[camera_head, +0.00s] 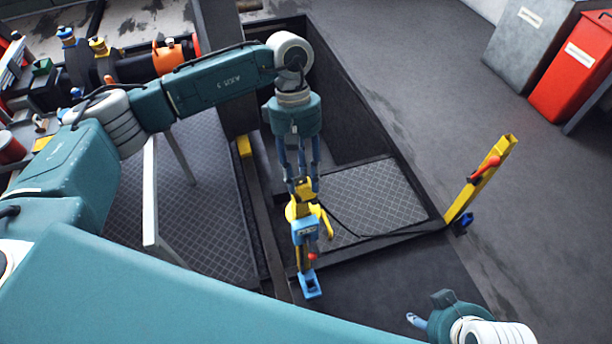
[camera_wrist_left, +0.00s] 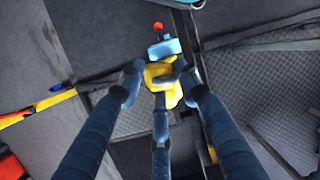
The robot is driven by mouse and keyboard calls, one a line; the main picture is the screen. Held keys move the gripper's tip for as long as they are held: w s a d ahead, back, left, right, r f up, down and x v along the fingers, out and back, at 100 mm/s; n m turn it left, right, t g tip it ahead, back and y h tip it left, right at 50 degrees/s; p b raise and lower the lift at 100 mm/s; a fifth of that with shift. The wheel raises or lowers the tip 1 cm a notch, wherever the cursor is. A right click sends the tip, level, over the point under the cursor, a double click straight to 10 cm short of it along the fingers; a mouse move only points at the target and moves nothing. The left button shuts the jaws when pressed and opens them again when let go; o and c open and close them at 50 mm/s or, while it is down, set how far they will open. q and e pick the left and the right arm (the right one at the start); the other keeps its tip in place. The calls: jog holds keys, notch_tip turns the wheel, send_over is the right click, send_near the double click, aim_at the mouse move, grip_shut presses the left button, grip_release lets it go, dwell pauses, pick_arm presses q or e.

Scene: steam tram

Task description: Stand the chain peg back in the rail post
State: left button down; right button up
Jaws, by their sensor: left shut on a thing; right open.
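My left gripper (camera_head: 302,190) points down and is shut on the yellow chain peg (camera_head: 296,210); the peg also shows between the fingers in the left wrist view (camera_wrist_left: 163,82). Directly below the peg in the head view is the blue top of the rail post (camera_head: 304,230), with a red knob and a blue foot. In the left wrist view the blue top (camera_wrist_left: 164,48) lies just beyond the peg. Peg and blue top overlap in both views; I cannot tell whether the peg is seated. My right gripper (camera_head: 416,320) is open and empty at the lower right, partly seen.
A dark chain or cable (camera_head: 385,238) runs from near the peg toward a leaning yellow post (camera_head: 493,168) with a red handle. A sunken opening with a patterned floor plate (camera_head: 375,195) lies behind. Grey and red bins (camera_head: 572,75) stand at the upper right; the floor before them is clear.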

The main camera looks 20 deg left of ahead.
pick_arm(q)
jog(key=shift+s+a+f, duration=0.25)
jog(key=shift+f, duration=0.2)
jog(key=shift+s+a+f, duration=0.2)
jog(key=shift+a+f, duration=0.05)
jog(key=shift+f, duration=0.15)
jog(key=shift+w, duration=0.15)
jog(key=c, duration=1.5)
grip_release()
jog(key=o, duration=0.3)
jog(key=shift+w+f, duration=0.1)
jog(key=shift+f, duration=0.05)
jog(key=shift+o, duration=0.2)
jog(key=shift+w+a+f, duration=0.1)
jog(key=shift+w+a, duration=0.1)
jog(key=shift+w, duration=0.15)
jog(key=shift+s+d+r, duration=0.3)
jog(key=shift+d+r, duration=0.1)
jog(key=v, duration=1.2)
jog(key=shift+w, duration=0.1)
